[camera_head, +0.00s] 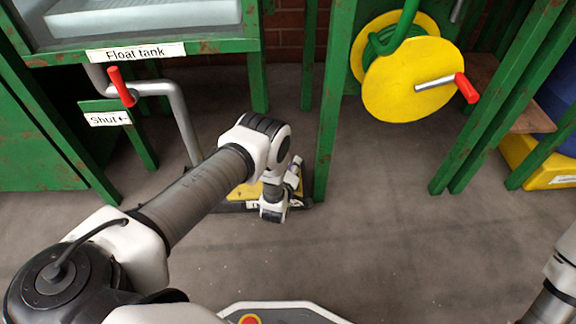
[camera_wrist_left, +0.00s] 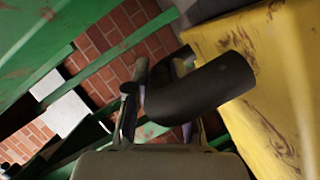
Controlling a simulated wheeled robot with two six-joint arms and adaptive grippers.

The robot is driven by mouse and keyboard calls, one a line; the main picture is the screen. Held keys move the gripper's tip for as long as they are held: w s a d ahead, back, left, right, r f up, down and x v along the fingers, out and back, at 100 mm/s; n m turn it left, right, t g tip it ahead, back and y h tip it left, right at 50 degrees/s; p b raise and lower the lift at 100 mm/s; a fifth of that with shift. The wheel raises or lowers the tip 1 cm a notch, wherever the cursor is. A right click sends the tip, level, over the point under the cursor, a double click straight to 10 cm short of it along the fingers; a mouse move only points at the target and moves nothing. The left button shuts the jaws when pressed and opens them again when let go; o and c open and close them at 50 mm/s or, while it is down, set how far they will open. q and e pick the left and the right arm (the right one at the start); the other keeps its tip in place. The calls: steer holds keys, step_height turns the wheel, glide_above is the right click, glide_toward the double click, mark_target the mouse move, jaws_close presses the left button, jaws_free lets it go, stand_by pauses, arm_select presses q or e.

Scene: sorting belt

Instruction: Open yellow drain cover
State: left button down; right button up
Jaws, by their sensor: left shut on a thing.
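The yellow drain cover (camera_head: 243,192) is low on the floor beside the green frame, mostly hidden behind my left wrist. In the left wrist view the yellow cover (camera_wrist_left: 265,90) fills the right side, worn and scratched, with a curved black handle (camera_wrist_left: 205,88). My left gripper (camera_head: 277,190) is over the cover in the head view; its fingertips are hidden there. In the left wrist view the left gripper (camera_wrist_left: 163,105) is shut on the black handle, one finger on each side. I cannot tell whether the cover is raised. My right gripper is out of view.
A grey pipe with a red lever (camera_head: 121,87) stands left, under the float tank (camera_head: 140,18). A yellow hose reel (camera_head: 412,82) with a red-handled crank hangs at upper right. Green posts (camera_head: 333,110) rise behind the cover. The floor (camera_head: 400,240) to the right is clear.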

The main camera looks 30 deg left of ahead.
arm_select(q)
steer(key=c, duration=1)
jaws_free()
steer(key=shift+s, duration=0.1)
steer(key=v, duration=1.1)
steer(key=shift+s+d+r, duration=0.1)
steer(key=shift+s+d, duration=0.05)
steer(key=shift+s, duration=0.25)
